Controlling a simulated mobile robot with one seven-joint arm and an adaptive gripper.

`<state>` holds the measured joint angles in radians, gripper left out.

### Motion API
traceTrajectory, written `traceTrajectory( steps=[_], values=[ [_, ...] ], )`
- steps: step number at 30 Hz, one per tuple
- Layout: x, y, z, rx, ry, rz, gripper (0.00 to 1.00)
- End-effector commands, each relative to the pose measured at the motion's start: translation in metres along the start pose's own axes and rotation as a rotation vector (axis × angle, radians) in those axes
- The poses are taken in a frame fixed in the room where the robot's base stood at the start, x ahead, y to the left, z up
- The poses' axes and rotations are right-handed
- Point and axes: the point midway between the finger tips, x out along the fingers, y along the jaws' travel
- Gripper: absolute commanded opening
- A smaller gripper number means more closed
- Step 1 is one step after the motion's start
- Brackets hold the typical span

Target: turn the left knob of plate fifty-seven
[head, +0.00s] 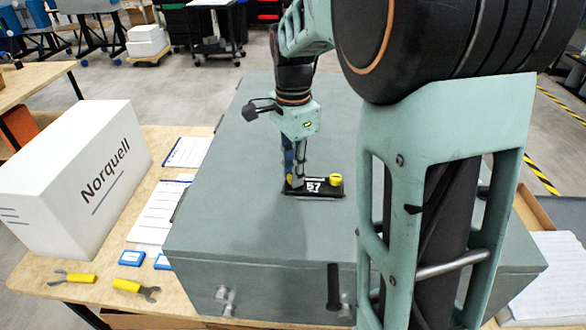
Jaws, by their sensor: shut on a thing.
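Plate fifty-seven (313,193) is a black plate with a white "57" label, lying on top of the large grey cabinet (235,215). Its right knob (335,181) is yellow, round and uncovered. My gripper (294,182) points down at the plate's left end and is shut on the left knob (289,178). Only a small yellow part of that knob shows beside the fingers; the rest is hidden. I cannot tell how far the knob is turned.
A white Norquell box (90,180), clipboards, small blue boxes (131,258) and yellow-handled tools (72,277) lie on the wooden table to the left. A black handle (333,288) is on the cabinet's front. The cabinet top around the plate is clear.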

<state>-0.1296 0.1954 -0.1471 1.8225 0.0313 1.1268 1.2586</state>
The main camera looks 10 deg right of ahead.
Motion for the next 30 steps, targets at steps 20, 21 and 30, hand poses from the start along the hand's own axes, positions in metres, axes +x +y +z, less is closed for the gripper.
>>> traceTrajectory(
  steps=[20,21,30],
  values=[
    [-0.0046,-0.0031,-0.001,0.643,-0.001,-0.011,0.0],
    [-0.0046,-0.0031,-0.0007,0.68,-0.001,-0.011,0.0],
    [-0.0052,-0.0035,-0.0009,0.965,-0.002,-0.012,0.0]
  ],
)
